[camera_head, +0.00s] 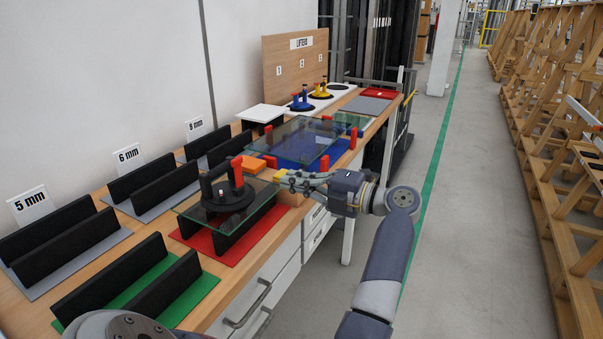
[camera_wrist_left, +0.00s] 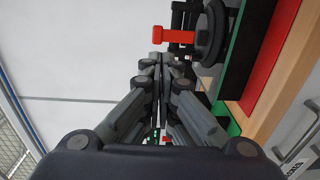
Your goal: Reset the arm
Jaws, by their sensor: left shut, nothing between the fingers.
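A black suction lifter (camera_head: 230,198) with a red handle stands on a glass panel (camera_head: 190,211) over the red mat (camera_head: 265,221). The lifter's red handle (camera_wrist_left: 175,35) also shows beyond the fingertips in the left wrist view.
Black racks stand along the workbench, some on a green mat (camera_head: 205,287). More glass lies over a blue mat (camera_head: 336,152) behind my gripper. Blue and yellow lifters stand farther back. The floor (camera_head: 475,240) right of the arm is clear up to the wooden racks (camera_head: 555,120).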

